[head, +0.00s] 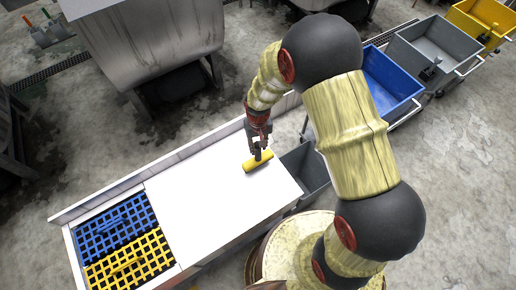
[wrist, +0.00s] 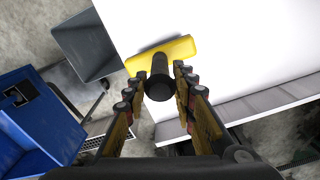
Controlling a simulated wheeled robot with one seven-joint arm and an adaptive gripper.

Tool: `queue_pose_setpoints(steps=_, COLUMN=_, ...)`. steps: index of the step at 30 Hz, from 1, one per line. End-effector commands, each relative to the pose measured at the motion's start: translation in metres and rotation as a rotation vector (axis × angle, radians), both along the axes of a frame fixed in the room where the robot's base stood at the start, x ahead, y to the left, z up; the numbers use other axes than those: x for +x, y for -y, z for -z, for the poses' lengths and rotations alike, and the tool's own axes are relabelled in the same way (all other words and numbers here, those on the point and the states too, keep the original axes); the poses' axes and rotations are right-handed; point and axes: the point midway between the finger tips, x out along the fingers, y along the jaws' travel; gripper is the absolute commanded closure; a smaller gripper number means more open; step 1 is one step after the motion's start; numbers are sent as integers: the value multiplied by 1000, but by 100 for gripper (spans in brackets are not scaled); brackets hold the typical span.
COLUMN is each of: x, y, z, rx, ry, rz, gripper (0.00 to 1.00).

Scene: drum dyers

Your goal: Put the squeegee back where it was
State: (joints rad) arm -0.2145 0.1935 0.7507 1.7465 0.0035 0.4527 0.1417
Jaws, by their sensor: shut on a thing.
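The squeegee has a yellow head (head: 258,161) and a dark handle, and it is at the right part of the white worktop (head: 215,190). In the wrist view the yellow head (wrist: 190,50) lies beyond the fingertips, with the black handle (wrist: 160,80) pointing back toward the camera between the fingers. My gripper (head: 257,140) points down over the worktop and is shut on the handle. In the wrist view the fingers (wrist: 158,82) stand on either side of it. I cannot tell whether the yellow head touches the worktop.
Blue (head: 116,224) and yellow (head: 130,262) grids fill the worktop's left end. A raised rim (head: 150,170) runs along its back. A grey bin (head: 309,170) stands at its right end. Blue (head: 390,82), grey (head: 433,50) and yellow (head: 485,20) carts stand at upper right.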

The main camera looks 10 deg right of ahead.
Motion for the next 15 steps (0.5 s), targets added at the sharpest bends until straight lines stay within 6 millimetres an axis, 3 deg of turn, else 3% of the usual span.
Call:
queue_pose_setpoints(steps=8, x=4, y=0, z=31, rx=0, ry=0, rz=0, gripper=100)
queue_pose_setpoints(steps=15, x=5, y=0, z=34, rx=0, ry=2, rz=0, gripper=100)
